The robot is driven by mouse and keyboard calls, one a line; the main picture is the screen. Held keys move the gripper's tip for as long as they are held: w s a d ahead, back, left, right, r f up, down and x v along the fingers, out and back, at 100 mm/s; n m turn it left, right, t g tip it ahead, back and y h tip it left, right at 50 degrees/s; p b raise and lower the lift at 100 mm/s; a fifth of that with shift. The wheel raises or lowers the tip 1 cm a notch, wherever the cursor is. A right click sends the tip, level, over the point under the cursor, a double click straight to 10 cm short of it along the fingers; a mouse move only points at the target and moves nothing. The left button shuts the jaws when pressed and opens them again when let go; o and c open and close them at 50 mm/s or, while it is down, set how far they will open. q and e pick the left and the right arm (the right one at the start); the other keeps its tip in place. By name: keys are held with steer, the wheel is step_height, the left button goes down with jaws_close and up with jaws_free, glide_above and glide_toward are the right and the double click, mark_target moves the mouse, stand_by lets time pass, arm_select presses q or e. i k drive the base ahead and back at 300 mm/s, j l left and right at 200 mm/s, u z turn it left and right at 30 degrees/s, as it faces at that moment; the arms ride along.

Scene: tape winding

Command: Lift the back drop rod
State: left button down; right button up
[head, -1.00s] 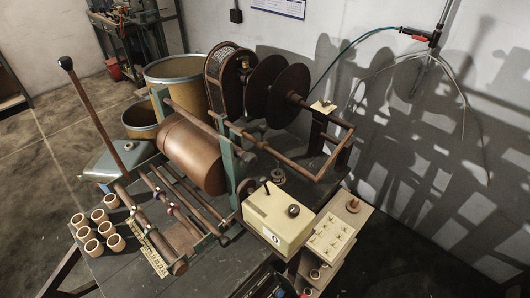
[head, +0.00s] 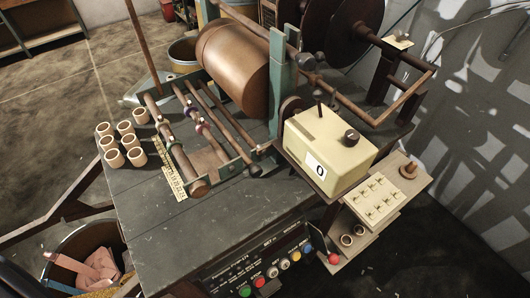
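On the winding machine, several long rods lie side by side in front of the large brown drum (head: 232,55). The nearest is a thick brown rod (head: 176,143). Behind it is a thinner rod (head: 205,130) with coloured rings, and the rod (head: 231,115) closest to the drum lies at the back of this group. A bent brown rod (head: 408,98) also sticks out at the right of the machine. I cannot tell for certain which one is the back drop rod. Neither of my grippers is in view.
A cream counter box (head: 328,150) showing 0 stands right of the rods. Several tan rings (head: 126,127) stand at the left, beside a ruler strip (head: 173,182). A button panel (head: 265,270) is on the front. A bin (head: 65,245) stands lower left. The bench top (head: 200,215) is clear in front.

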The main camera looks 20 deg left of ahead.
mark_target(255, 171)
steer(key=l, duration=0.45)
steer(key=k+l, duration=0.15)
steer(key=l, duration=0.3)
steer(key=l+u, duration=0.1)
steer(key=l, duration=0.35)
steer(key=k, duration=0.05)
